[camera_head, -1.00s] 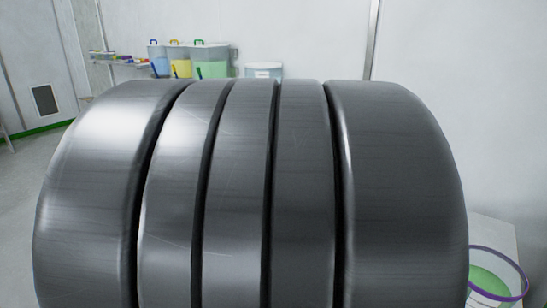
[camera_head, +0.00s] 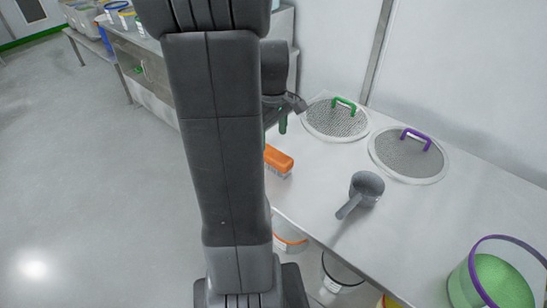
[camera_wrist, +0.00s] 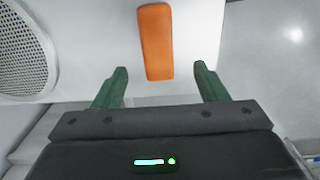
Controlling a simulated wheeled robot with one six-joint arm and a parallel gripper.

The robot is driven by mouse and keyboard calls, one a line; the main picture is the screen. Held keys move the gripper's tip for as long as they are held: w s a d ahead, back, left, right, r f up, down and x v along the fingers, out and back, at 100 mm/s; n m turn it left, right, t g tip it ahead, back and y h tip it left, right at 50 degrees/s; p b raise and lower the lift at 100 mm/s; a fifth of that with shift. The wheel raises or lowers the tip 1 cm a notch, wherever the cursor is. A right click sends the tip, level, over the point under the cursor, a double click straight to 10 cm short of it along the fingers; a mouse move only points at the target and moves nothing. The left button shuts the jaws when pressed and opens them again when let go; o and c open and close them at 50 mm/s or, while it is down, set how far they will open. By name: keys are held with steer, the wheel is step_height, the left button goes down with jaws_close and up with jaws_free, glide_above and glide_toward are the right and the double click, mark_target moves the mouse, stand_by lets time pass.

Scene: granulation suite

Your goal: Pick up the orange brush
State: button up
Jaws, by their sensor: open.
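The orange brush (camera_head: 278,159) lies on the light bench top near its front edge, partly hidden by my arm in the head view. Its bristles show below the orange body. In the wrist view the brush (camera_wrist: 155,42) lies lengthwise ahead of my gripper (camera_wrist: 160,80), roughly centred between the two green fingers. The fingers are open and apart, with nothing between them but bench surface. In the head view my gripper (camera_head: 283,122) shows only in part behind my arm, close to the brush.
A grey scoop (camera_head: 365,188) lies right of the brush. Behind are two round mesh sieves, with a green handle (camera_head: 335,120) and a purple handle (camera_head: 410,155). A tub of green material (camera_head: 490,282) stands at the lower right. Buckets (camera_head: 290,237) sit below the bench edge.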

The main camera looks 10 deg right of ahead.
mark_target(273, 152)
step_height(273, 152, down, 10)
steer(key=shift+w+d+r, duration=0.1)
steer(key=shift+r, duration=0.15)
steer(key=c, duration=1.1)
step_height(273, 152, up, 10)
steer(key=shift+r, duration=0.1)
steer(key=o, duration=0.5)
steer(key=c, duration=0.4)
steer(key=shift+o, duration=0.2)
